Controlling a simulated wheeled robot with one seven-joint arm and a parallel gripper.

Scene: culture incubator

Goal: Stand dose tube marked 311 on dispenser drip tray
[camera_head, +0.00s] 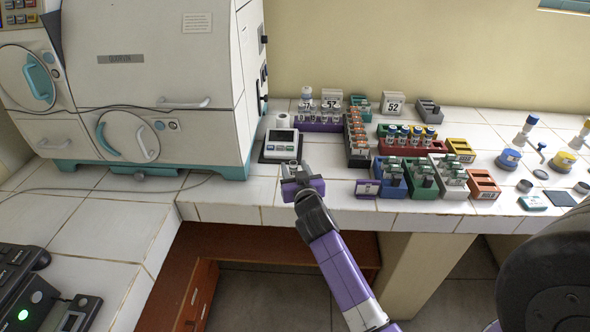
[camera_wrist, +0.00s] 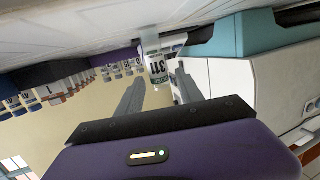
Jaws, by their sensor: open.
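The dose tube marked 311 (camera_wrist: 158,68) shows in the wrist view, with its label facing me. It is between or just beyond the tips of my gripper (camera_wrist: 157,80). The fingers are open, with one on each side of it, and I cannot tell if either touches. In the head view my gripper (camera_head: 293,170) is at the bench's front edge, just in front of a white device with a display (camera_head: 283,140), which may be the dispenser. A dark tray edge (camera_head: 265,153) shows under that device.
A large white incubator (camera_head: 165,60) stands to the left. Coloured racks with tubes, including a purple rack (camera_head: 310,125), a blue rack (camera_head: 389,188) and a red rack (camera_head: 483,185), stand to the right. Bottles and caps are farther right. Some bench front is clear.

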